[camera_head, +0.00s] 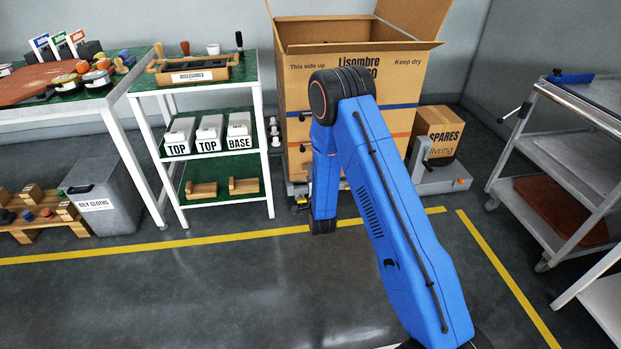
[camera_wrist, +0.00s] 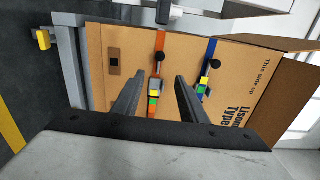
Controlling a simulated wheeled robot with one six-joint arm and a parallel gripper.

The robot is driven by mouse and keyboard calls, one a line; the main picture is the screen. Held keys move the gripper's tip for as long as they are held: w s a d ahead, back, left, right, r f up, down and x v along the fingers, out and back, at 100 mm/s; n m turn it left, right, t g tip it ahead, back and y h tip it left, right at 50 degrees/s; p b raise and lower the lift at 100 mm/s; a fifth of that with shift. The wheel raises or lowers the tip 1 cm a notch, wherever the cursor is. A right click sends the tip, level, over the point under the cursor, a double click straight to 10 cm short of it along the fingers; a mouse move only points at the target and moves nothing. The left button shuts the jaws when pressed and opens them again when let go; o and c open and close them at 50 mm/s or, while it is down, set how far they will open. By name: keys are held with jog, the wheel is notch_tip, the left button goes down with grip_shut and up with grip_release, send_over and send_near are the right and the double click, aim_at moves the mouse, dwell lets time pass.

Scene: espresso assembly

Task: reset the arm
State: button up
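My blue arm is bent, with its elbow high in front of a large cardboard box (camera_head: 285,85) and its forearm hanging down in the head view. My gripper itself cannot be made out there. In the wrist view my gripper (camera_wrist: 158,80) shows two dark fingers well apart with nothing held between them. Beyond them is the side of the same box (camera_wrist: 115,95), seen turned sideways, with an orange strap, a blue strap and buckles. Whether the fingers touch the box cannot be told.
The box stands on a grey base with its top flaps open. A SPARES carton (camera_head: 437,128) is at its right. A green-shelved rack (camera_head: 260,120) is at left, a metal cart (camera_head: 570,150) at right. Floor with yellow lines is clear in front.

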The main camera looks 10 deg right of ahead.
jog(key=shift+s, duration=0.55)
notch_tip(320, 180, up, 14)
jog(key=s+d+n+g, duration=0.2)
jog(key=d+n+g, duration=0.1)
jog(key=n, duration=0.1)
jog(key=s+d+r+n+g+y, duration=0.1)
jog(key=s+d+r+n+g, duration=0.3)
jog(key=s+r, duration=0.7)
jog(key=s+d+r+n+g, duration=0.2)
jog(key=s+n, duration=0.1)
jog(key=s, duration=1)
jog(key=s+d+r+n+g, duration=0.2)
jog(key=s+n, duration=0.1)
jog(key=s, duration=1.1)
jog(key=s+d+r+n+g+h, duration=0.1)
jog(key=s+n, duration=0.3)
jog(key=s, duration=1)
jog(key=shift+d+r+g, duration=0.5)
jog(key=shift+r+g, duration=0.1)
jog(key=shift+r, duration=0.3)
